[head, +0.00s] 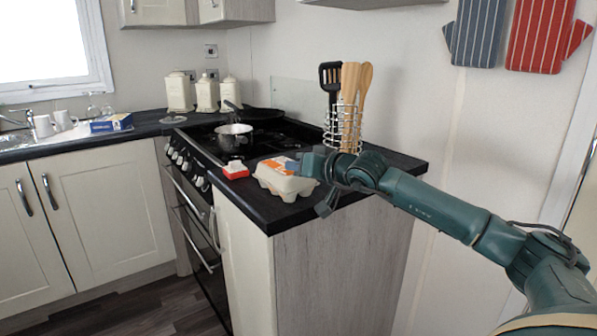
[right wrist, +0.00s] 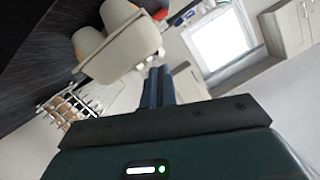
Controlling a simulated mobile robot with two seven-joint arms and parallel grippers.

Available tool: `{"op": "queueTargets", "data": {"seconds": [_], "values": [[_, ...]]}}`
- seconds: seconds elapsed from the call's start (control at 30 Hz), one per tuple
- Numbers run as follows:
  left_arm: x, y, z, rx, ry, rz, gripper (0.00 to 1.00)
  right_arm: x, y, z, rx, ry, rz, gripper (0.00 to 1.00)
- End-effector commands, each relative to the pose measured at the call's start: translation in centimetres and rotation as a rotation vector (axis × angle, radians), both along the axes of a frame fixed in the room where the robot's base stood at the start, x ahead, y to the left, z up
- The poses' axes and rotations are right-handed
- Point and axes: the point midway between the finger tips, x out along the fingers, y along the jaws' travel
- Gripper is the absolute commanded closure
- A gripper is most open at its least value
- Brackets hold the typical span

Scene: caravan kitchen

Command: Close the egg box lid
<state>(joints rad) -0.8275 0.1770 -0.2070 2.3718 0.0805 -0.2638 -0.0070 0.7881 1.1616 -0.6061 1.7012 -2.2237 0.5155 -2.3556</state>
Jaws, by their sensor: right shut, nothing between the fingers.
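The egg box (head: 284,183) is a pale cream carton with an orange and white label on its top. It sits on the dark worktop near the front edge. It also shows close up at the top of the right wrist view (right wrist: 122,45), seen from one end. I cannot tell how far its lid is open. My right gripper (head: 294,165) is shut and empty, with its fingertips at the box's upper right side; contact is unclear. Its two fingers stand together below the box in the right wrist view (right wrist: 158,75). My left gripper is not in view.
A red and white item (head: 235,171) lies just left of the box. A wire utensil holder (head: 342,138) stands behind, near the wall. A pot (head: 234,137) and a black pan (head: 262,113) are on the stove. The worktop's right end (head: 405,163) has some bare room.

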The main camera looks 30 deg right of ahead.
Motion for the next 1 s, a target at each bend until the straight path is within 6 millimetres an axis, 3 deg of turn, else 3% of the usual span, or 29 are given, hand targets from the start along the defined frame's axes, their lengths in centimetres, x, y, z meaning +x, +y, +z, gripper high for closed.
{"op": "queueTargets", "data": {"seconds": [0.3, 1.0], "values": [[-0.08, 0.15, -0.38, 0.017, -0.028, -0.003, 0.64, -0.02, 0.4, -1.0, 0.001, -0.001, 0.002, 1.0], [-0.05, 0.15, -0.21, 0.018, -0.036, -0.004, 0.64, -0.1, 0.44, -0.99, 0.001, -0.001, 0.002, 1.0]]}}
